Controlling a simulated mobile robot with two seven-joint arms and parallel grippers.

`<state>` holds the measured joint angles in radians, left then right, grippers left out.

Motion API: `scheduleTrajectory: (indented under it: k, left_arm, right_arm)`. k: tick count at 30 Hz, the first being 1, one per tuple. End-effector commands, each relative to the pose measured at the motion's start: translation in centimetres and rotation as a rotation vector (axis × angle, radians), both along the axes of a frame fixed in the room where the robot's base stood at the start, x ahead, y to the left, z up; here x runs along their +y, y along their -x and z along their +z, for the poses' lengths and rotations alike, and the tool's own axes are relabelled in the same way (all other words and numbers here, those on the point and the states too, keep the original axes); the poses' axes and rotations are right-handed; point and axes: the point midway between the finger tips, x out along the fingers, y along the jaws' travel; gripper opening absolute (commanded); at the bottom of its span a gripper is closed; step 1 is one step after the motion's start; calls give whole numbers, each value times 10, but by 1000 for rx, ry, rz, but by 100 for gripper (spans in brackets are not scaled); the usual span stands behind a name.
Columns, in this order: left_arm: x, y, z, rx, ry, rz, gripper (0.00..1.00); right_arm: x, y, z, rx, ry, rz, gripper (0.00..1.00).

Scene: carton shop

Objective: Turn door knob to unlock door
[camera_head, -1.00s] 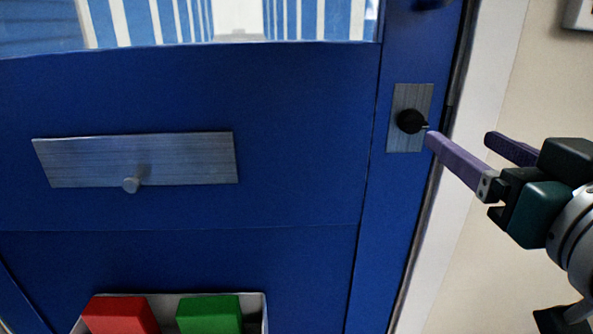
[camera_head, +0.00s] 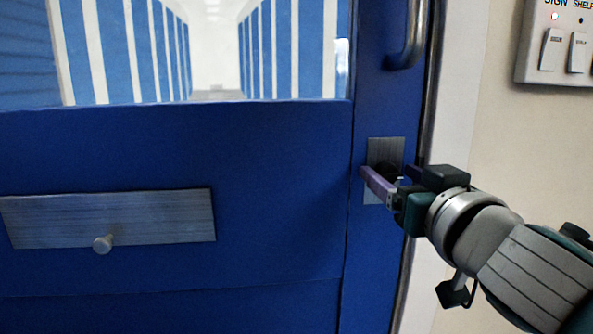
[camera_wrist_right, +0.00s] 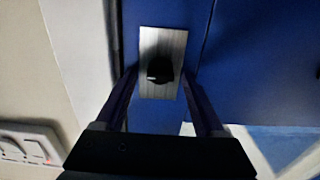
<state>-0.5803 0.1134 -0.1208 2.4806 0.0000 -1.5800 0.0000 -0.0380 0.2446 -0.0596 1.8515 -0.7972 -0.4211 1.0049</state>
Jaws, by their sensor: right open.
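The door knob is a small black turn knob (camera_head: 386,171) on a brushed metal plate (camera_head: 385,147) at the right side of the blue door (camera_head: 270,160). In the right wrist view the knob (camera_wrist_right: 160,70) sits between the two purple fingers, in front of its plate (camera_wrist_right: 163,40). My right gripper (camera_head: 385,176) is open, with one finger on each side of the knob. I cannot tell whether the fingers touch it. In the head view the gripper partly hides the knob. My left gripper is not in view.
A curved door handle (camera_head: 410,45) is above the plate. A metal drawer-like panel with a small round knob (camera_head: 103,243) is at the lower left. A white switch panel (camera_head: 550,70) is on the wall at the right. The door window (camera_head: 215,50) shows a striped corridor.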

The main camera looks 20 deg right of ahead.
Motion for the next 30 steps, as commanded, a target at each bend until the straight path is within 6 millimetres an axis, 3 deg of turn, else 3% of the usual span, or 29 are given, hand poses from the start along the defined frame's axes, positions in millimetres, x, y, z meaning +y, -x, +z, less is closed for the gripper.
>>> scheduleTrajectory:
  k: [5,24,30]
  left_arm:
    - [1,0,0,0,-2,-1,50]
    - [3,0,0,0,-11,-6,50]
    - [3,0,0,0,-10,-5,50]
  right_arm:
    - [0,0,0,0,0,0,71]
    - [0,0,0,0,0,1,0]
    - [0,0,0,0,1,1,0]
